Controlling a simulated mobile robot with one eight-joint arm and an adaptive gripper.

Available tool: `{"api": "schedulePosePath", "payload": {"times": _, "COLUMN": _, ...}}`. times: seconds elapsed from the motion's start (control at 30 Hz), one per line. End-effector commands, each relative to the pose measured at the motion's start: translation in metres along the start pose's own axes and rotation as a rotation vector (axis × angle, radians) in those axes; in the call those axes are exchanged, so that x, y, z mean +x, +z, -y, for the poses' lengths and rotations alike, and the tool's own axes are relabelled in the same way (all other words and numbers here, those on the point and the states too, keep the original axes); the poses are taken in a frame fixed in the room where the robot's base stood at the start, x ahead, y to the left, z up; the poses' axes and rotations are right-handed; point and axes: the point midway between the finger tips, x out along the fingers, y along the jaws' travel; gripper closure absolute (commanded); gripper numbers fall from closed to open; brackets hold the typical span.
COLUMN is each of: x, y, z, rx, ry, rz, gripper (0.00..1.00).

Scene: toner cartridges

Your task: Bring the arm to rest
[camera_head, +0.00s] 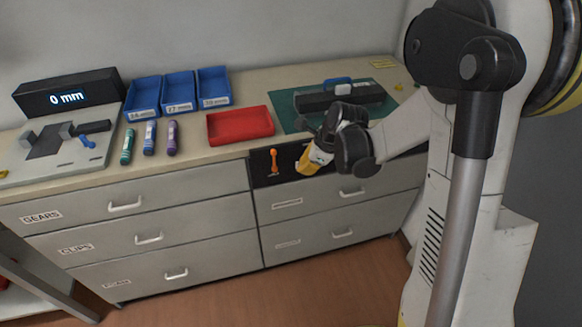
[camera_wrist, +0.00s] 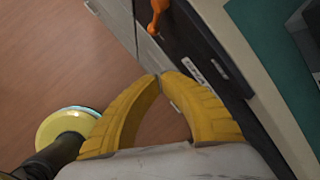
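My gripper (camera_head: 307,166) has yellow fingers and hangs in front of the black drawer panel at the counter's front edge. In the wrist view the two fingertips of my gripper (camera_wrist: 161,76) meet, with nothing visible between them. An orange handle (camera_head: 274,160) is on the black panel (camera_head: 262,178), to the left of my gripper and apart from it. The handle also shows at the top of the wrist view (camera_wrist: 157,14). A dark toner cartridge (camera_head: 350,97) with a blue part lies on a green mat (camera_head: 290,120) behind my gripper.
A red tray (camera_head: 240,125) and three blue bins (camera_head: 178,92) stand on the counter. A display reading 0 mm (camera_head: 68,95) and a fixture board (camera_head: 62,150) are at left. Floor (camera_head: 230,295) before the drawers is clear.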

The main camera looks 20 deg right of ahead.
Motion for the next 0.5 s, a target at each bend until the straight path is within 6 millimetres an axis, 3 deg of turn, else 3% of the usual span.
{"api": "schedulePosePath", "payload": {"times": 0.03, "x": -0.017, "y": -0.003, "z": 0.004, "rx": 0.004, "ry": -0.001, "rz": 0.000, "gripper": 1.00}}
{"api": "schedulePosePath", "payload": {"times": 0.2, "x": -0.046, "y": -0.015, "z": 0.007, "rx": 0.002, "ry": 0.000, "rz": -0.001, "gripper": 1.00}}
{"api": "schedulePosePath", "payload": {"times": 0.5, "x": -0.061, "y": -0.023, "z": 0.009, "rx": 0.000, "ry": 0.000, "rz": 0.000, "gripper": 1.00}}
